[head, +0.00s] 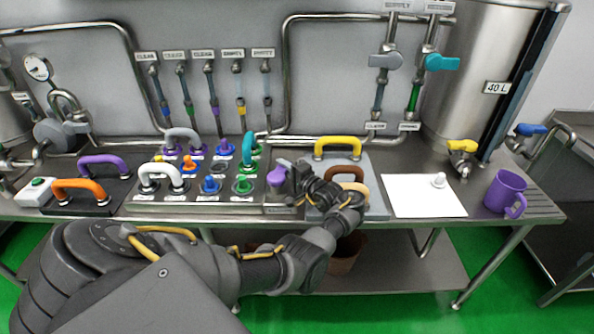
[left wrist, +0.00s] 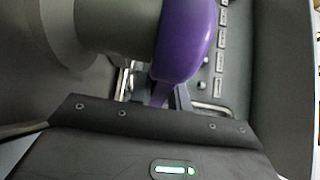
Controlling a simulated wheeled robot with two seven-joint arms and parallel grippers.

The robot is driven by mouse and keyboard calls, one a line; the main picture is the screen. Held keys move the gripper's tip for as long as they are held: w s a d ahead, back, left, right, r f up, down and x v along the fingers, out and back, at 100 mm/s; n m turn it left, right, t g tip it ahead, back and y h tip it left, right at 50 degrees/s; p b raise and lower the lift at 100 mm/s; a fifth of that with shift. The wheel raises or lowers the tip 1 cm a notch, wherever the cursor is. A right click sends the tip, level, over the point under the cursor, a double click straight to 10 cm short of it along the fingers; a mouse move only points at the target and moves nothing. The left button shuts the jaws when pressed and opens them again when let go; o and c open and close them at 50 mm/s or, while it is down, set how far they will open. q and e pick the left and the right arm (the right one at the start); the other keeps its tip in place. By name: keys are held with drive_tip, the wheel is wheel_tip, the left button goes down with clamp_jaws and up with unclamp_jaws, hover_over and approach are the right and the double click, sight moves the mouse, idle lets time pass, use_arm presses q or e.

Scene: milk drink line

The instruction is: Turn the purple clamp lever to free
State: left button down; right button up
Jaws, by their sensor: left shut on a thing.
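The purple clamp lever (head: 277,176) stands at the right end of the grey panel on the bench. My left gripper (head: 291,180) reaches it from the right and is shut on it, hiding part of the lever and its base. In the left wrist view the lever's rounded purple body (left wrist: 186,40) is large, and its narrow end sits between the fingers (left wrist: 158,95). Which position the lever marks is not readable. My right gripper is not in view.
Left of the lever is a panel with several coloured fittings and handles, including a teal handle (head: 249,150). A grey plate with yellow (head: 338,141) and brown handles lies close right of my gripper. Further right are a white sheet (head: 424,204) and a purple mug (head: 505,190).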

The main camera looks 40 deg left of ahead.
use_arm(q)
drive_tip(key=shift+s+a, duration=0.1)
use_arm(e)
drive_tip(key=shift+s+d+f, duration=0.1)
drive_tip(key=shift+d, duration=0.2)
use_arm(q)
drive_tip(key=c, duration=1.3)
unclamp_jaws()
drive_tip(key=shift+d, duration=0.45)
drive_tip(key=shift+s+d+b, duration=0.15)
drive_tip(key=shift+d+b, duration=0.35)
drive_tip(key=shift+d, duration=2)
drive_tip(key=shift+s+d+b, duration=0.1)
drive_tip(key=shift+d+b, duration=0.4)
drive_tip(key=shift+d, duration=1.95)
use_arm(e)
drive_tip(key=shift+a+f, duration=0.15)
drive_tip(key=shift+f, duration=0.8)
